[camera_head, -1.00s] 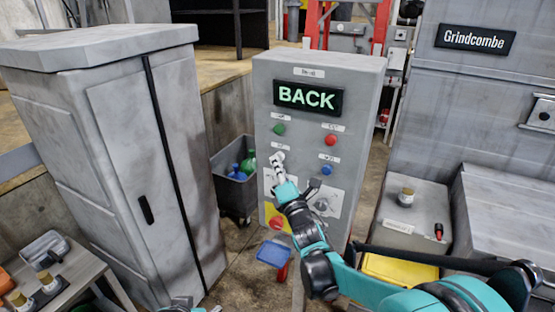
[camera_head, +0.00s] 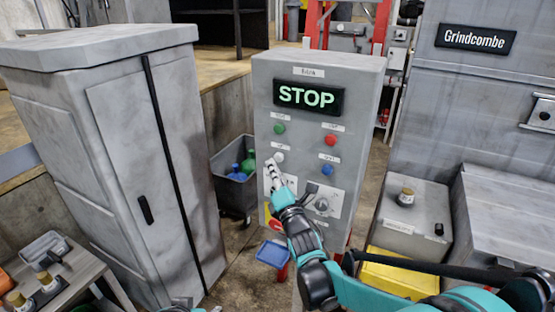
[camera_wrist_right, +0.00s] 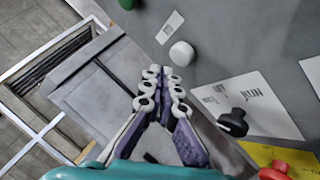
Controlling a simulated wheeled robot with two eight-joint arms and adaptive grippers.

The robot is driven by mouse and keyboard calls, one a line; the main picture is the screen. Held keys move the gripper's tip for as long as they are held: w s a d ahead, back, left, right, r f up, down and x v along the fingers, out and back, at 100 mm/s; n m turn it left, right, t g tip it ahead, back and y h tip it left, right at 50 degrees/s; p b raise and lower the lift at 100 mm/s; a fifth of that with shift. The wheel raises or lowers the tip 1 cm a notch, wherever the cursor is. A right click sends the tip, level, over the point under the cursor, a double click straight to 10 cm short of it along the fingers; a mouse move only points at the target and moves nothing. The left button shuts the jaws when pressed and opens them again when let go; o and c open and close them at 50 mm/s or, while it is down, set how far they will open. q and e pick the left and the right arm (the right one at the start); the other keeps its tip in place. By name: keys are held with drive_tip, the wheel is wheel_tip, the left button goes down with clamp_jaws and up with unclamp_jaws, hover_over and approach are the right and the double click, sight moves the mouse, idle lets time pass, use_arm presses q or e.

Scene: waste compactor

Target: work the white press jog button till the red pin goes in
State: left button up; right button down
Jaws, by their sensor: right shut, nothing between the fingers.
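The white jog button (camera_head: 279,157) is on the front of the grey control box, below the green button. In the right wrist view the white button (camera_wrist_right: 181,54) shows just beyond the fingertips, apart from them. My right gripper (camera_head: 271,166) is shut and empty, just left of and below the button; it also shows in the wrist view (camera_wrist_right: 162,72). The display (camera_head: 309,96) reads STOP. On the low grey housing at the right, a short black collar (camera_head: 438,229) shows with no red standing out of it. Only a sliver of my left arm shows at the bottom edge.
A red button (camera_head: 331,139), a blue button (camera_head: 327,169), a black selector (camera_wrist_right: 233,122) and a red stop knob (camera_wrist_right: 274,173) are on the same panel. A grey cabinet (camera_head: 130,160) stands left, and a bin (camera_head: 234,190) with bottles behind.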

drive_tip(key=s, duration=0.1)
drive_tip(key=s+a, duration=0.2)
drive_tip(key=s, duration=0.1)
idle(0.3)
drive_tip(key=s+d+f+m+g+h+b, duration=0.3)
drive_tip(key=s+d+f+m+g+b, duration=0.35)
drive_tip(key=d+f+m, duration=0.65)
use_arm(q)
wheel_tip(320, 180, down, 15)
drive_tip(key=b, duration=0.8)
use_arm(e)
drive_tip(key=s+d+f+m+g+h, duration=0.1)
drive_tip(key=s+d+f+m+g, duration=0.2)
drive_tip(key=s+f+m, duration=0.4)
drive_tip(key=s+d+f+m+g+h, duration=0.2)
drive_tip(key=s+d+f+m, duration=0.3)
drive_tip(key=s+f+m, duration=0.3)
drive_tip(key=s+f+g, duration=0.1)
drive_tip(key=s+f, duration=0.3)
drive_tip(key=s, duration=0.2)
drive_tip(key=shift+s+f, duration=0.35)
